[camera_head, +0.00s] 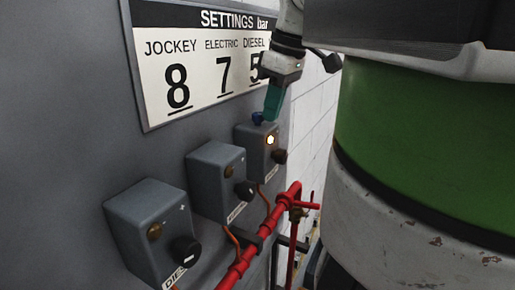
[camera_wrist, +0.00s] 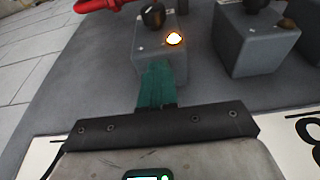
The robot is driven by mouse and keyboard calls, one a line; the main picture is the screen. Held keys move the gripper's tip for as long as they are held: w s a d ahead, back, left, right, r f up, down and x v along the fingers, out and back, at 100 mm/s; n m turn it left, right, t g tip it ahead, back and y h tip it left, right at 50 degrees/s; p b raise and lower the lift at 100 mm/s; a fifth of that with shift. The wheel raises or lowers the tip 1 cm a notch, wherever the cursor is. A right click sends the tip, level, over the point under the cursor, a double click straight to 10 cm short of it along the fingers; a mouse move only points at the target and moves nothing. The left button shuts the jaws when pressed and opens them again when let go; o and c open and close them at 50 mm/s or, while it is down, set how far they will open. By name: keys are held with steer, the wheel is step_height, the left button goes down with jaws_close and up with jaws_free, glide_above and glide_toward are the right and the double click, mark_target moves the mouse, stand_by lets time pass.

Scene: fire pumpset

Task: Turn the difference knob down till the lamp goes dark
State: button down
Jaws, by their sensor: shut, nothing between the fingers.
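The far grey switch box (camera_head: 255,150) carries a lamp (camera_head: 270,140) that glows bright yellow-white. No readable label shows which one is the difference knob. In the wrist view the fingers (camera_wrist: 156,80) overlap the box, with the lit lamp (camera_wrist: 174,39) and front knob (camera_wrist: 152,14) beyond. The blue knob is not visible there.
Two similar boxes with unlit lamps, the middle one (camera_head: 214,180) and the near one (camera_head: 148,230), share the grey panel (camera_head: 70,110). A settings sign (camera_head: 205,60) hangs above. Red pipe (camera_head: 268,225) runs below. A large green-and-white cylinder fills the right.

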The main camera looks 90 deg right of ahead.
steer(key=shift+s+a+r+p, duration=0.15)
steer(key=shift+s+p, duration=0.05)
steer(key=shift+p, duration=0.1)
steer(key=p+v, duration=0.1)
steer(key=v, duration=0.2)
steer(key=w+p+v, duration=0.1)
steer(key=v, duration=0.1)
steer(key=shift+d+r+p, duration=0.3)
steer(key=shift+r, duration=0.15)
stand_by(0.5)
